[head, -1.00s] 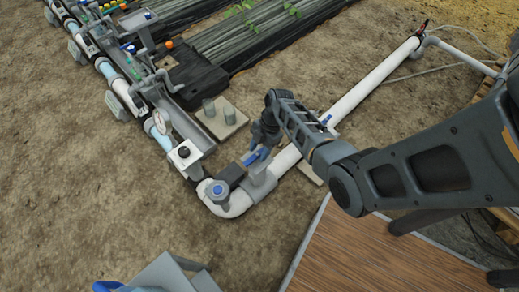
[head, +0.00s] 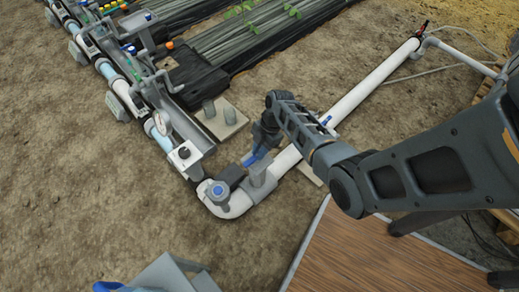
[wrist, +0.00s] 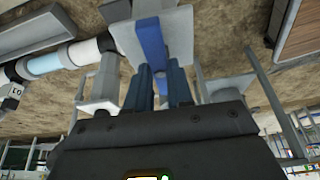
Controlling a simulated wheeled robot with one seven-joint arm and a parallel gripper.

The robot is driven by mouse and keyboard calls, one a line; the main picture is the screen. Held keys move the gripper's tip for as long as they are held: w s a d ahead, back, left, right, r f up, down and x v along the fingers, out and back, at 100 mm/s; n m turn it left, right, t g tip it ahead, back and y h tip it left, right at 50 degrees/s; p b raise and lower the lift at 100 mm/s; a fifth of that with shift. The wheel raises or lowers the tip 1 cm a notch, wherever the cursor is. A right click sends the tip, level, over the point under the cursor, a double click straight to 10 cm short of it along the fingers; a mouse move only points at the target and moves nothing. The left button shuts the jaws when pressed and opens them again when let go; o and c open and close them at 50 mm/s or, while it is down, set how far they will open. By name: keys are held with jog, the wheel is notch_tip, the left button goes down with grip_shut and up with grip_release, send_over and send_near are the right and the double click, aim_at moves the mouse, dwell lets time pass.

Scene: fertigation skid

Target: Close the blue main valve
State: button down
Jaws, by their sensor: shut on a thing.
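My gripper (head: 259,148) reaches down to the handle from above. In the wrist view the blue handle (wrist: 152,42) stands out in front of the light grey valve body, and its near end lies between the two dark fingers of my gripper (wrist: 158,88). The fingers are shut on it. They hide part of the handle, so its exact angle to the pipe is hard to tell.
A smaller blue handle (head: 326,120) shows farther up the white pipe (head: 365,88). A brown wooden top (head: 370,255) is at lower right. Bare soil lies left.

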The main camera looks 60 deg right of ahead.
jog(key=m, duration=0.1)
jog(key=m+t+p, duration=0.1)
jog(key=m+h, duration=0.1)
jog(key=m, duration=0.1)
jog(key=shift+s+a+r+p, duration=0.15)
jog(key=shift+s+p, duration=0.1)
jog(key=shift+p, duration=0.15)
jog(key=m+t+h+p, duration=0.1)
jog(key=m, duration=0.3)
jog(key=shift+s+a+p, duration=0.1)
jog(key=shift+a+p, duration=0.05)
jog(key=shift+p, duration=0.15)
jog(key=m+h+p, duration=0.1)
jog(key=m, duration=0.1)
jog(key=m+t+h, duration=0.1)
jog(key=m, duration=0.2)
jog(key=shift+a+p, duration=0.2)
jog(key=shift+p, duration=0.2)
jog(key=m+p, duration=0.1)
jog(key=m, duration=0.1)
jog(key=m+h, duration=0.1)
jog(key=m, duration=0.1)
jog(key=shift+a+h+p, duration=0.15)
jog(key=shift+h+p, duration=0.15)
jog(key=shift+p, duration=0.05)
jog(key=shift+m, duration=0.3)
jog(key=c, duration=1)
grip_release()
